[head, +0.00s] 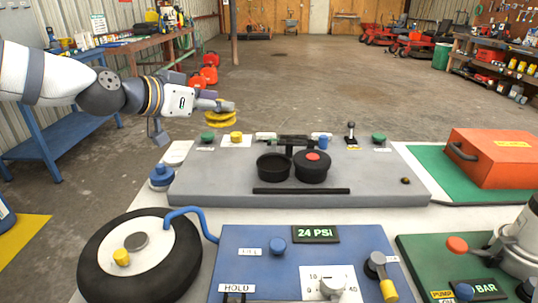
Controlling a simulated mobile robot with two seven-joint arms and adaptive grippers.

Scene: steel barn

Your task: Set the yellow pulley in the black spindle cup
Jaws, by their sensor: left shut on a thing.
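The yellow pulley (219,119) is a stepped yellow disc in my left gripper (222,107). My left arm comes in from the left, and the gripper is shut on the pulley, holding it in the air above the back left of the grey panel (225,187). Two round black cups stand side by side mid-panel, right of and lower in the picture than the pulley. The left black cup (273,168) looks open and empty. The right black cup (312,167) has a red piece at its middle. I cannot tell which is the spindle cup. My right gripper is not in view.
A black bar (301,191) lies in front of the cups. Green and yellow knobs and an upright lever (350,133) line the panel's back. An orange case (494,158) stands right. A tyre (140,258) and blue gauge panel (255,262) are in front.

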